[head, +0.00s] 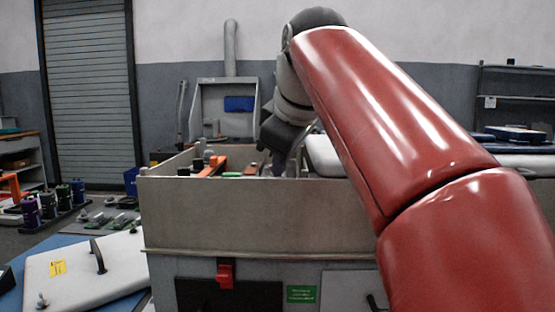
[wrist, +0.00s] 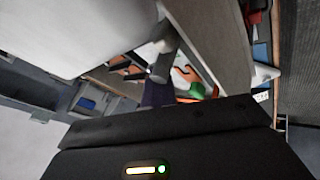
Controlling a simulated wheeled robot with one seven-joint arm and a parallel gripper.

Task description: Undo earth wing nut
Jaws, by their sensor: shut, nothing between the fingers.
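I cannot make out the earth wing nut in either view. The open-topped grey cabinet (head: 255,222) stands in front of me, and its near wall hides most of its inside. A small green part (head: 232,175) shows just above that wall. A green part (wrist: 202,90) also shows inside the cabinet in the wrist view, near a grey cylindrical post (wrist: 163,64). My gripper's black body (wrist: 165,140) fills the bottom of the wrist view. It is shut and empty. In the head view my wrist reaches over the cabinet, and the fingertips are hidden.
Orange bars (head: 212,166) and grey posts rise inside the cabinet at left. A pale panel with a black handle (head: 98,257) lies at lower left. Several dark cylinders (head: 47,205) stand beyond it. A red latch (head: 225,276) is on the cabinet front.

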